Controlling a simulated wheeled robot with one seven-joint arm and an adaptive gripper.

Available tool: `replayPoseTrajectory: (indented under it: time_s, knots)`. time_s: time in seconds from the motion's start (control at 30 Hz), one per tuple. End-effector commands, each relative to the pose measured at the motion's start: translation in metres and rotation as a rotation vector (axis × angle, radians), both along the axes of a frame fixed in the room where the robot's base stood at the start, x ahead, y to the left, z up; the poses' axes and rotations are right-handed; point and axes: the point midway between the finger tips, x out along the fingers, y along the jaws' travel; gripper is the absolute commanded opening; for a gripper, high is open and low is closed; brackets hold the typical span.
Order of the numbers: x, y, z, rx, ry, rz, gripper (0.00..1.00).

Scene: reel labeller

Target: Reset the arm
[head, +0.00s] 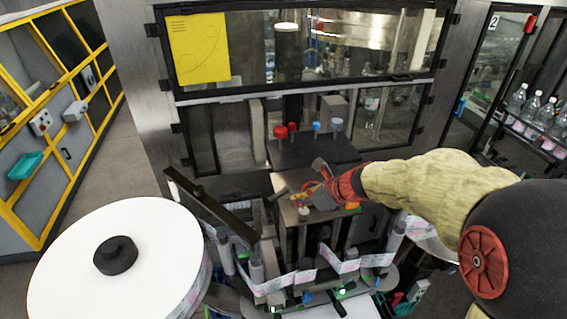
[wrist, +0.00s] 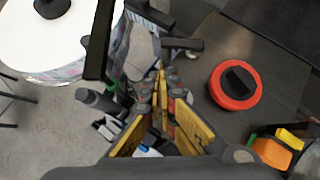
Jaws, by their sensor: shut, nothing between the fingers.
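My arm reaches in from the right in the head view, in a tan cover with red joints. My gripper (head: 310,192) is over the reel labeller's metal top (head: 290,215). In the wrist view my gripper (wrist: 160,72) shows yellow fingers with their tips together. It is shut with nothing between the fingers. The large white label reel (head: 75,270) with a black hub is at the lower left of the head view. It also shows at the upper left of the wrist view (wrist: 85,40).
A black bar (head: 212,205) rises beside the reel. A label web (head: 285,282) runs around rollers in front. Red and blue knobs (head: 292,127) stand behind my gripper. A red round knob (wrist: 235,85) is right of the fingers. A glass-fronted cabinet (head: 300,90) closes off the back.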

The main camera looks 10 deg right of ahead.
Motion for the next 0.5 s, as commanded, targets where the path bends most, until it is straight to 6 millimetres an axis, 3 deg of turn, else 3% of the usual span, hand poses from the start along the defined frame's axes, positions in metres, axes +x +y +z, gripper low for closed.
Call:
replayPoseTrajectory:
  time_s: [0.27,0.5]
  knots:
    - [-0.004,0.002,-0.001,-0.078,-0.062,0.120,0.00]
    - [-0.060,0.003,-0.029,-0.349,-0.166,0.584,0.00]
